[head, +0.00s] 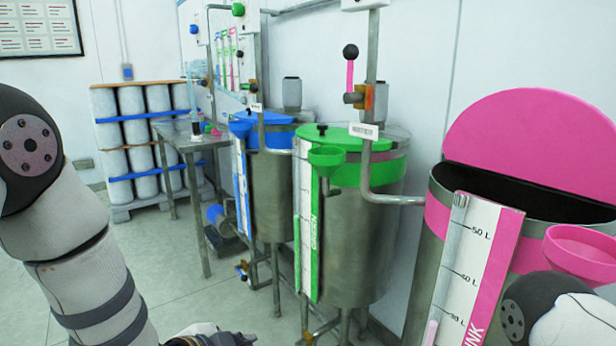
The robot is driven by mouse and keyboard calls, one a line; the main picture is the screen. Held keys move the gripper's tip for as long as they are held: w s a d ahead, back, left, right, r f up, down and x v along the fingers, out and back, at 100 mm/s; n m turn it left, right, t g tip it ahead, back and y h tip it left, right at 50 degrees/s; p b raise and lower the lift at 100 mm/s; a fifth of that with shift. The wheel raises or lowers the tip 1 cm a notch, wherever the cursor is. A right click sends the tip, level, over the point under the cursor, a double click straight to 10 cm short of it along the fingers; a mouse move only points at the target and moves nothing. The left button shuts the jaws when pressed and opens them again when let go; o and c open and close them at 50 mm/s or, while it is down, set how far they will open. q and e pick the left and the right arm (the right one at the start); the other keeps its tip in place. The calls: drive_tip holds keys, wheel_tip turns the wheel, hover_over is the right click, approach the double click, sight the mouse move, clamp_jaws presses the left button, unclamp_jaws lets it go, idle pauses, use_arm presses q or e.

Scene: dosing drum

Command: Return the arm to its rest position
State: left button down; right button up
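My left arm comes in from the left edge and bends down along the left side. A small white and dark part of my own body shows at the bottom edge; I cannot tell which part it is. A rounded joint of my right arm shows at the lower right, in front of the pink drum (421,270). Neither gripper's fingers show. The pink drum's lid (530,140) stands raised, and its opening looks dark inside. The green drum (370,235) and the blue drum (275,185) have their lids down.
A pink funnel (585,252) and a green funnel (326,156) stick out from the drums. A metal table (190,140) and racked cylinders (135,140) stand at the back left. Floor at the left is open.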

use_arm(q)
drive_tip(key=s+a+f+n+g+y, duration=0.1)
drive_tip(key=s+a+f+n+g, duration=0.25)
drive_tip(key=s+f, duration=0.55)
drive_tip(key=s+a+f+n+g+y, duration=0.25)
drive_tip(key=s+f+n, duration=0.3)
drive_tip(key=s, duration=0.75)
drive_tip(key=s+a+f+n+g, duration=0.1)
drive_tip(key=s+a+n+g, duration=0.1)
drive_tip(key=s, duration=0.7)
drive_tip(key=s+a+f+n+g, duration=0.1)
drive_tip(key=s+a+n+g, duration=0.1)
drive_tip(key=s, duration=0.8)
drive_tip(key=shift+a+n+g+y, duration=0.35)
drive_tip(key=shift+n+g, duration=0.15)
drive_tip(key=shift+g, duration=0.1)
